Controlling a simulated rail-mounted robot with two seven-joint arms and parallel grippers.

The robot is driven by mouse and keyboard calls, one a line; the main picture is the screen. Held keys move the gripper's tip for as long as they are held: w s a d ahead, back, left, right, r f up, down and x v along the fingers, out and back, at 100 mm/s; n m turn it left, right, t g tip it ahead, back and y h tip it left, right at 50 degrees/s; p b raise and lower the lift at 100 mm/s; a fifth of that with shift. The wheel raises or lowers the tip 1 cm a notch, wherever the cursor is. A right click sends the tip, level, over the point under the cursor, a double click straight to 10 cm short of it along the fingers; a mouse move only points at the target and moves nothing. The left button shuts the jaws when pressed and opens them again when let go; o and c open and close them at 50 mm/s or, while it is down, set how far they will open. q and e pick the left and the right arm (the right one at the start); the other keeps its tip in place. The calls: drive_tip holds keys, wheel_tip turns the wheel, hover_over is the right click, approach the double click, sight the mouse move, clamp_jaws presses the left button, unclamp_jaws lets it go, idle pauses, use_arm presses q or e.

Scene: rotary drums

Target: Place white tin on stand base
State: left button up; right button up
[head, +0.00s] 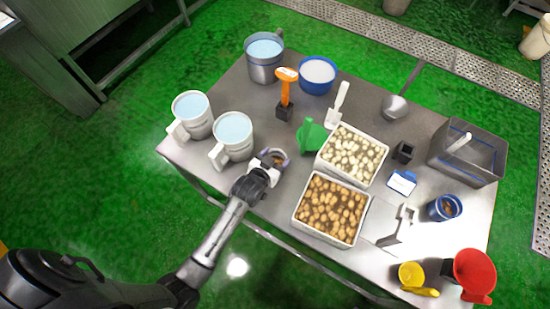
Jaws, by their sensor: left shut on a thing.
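My left gripper (273,158) is at the near left edge of the table, right of the white-handled jugs. It is shut on a small round tin, pale at the rim and brownish inside; the fingers hide most of it, so I cannot tell whether it touches the table. A flat grey metal base with an upright bracket (403,225), which looks like the stand base, is at the right of the table, apart from the gripper. My right gripper is not in view.
On the metal table (268,207) are two white-handled jugs (233,130), a metal jug (265,65), a blue bowl (318,73), a green scoop (311,135) and two rectangular food trays (331,207). The trays lie between my gripper and the bracket. A red funnel (474,270) is at the right.

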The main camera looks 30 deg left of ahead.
use_arm(q)
drive_tip(key=o, duration=1.5)
drive_tip(key=shift+f, duration=0.1)
drive_tip(key=shift+s+r, duration=0.2)
drive_tip(key=s+r+g, duration=0.2)
drive_tip(key=s, duration=0.6)
drive_tip(key=s+r+g+p, duration=0.1)
drive_tip(key=s+g, duration=0.1)
drive_tip(key=s, duration=0.7)
drive_tip(key=shift+s+a+r+m, duration=0.15)
drive_tip(key=shift+a+r+m, duration=0.2)
drive_tip(key=shift+r+m, duration=0.05)
drive_tip(key=shift+o, duration=0.3)
drive_tip(key=s+r+m+g, duration=0.1)
drive_tip(key=s+g, duration=0.4)
drive_tip(key=s, duration=0.5)
drive_tip(key=shift+a+r+g, duration=0.2)
drive_tip(key=shift+a+g, duration=0.1)
drive_tip(key=shift+a, duration=0.1)
drive_tip(key=shift+s, duration=0.35)
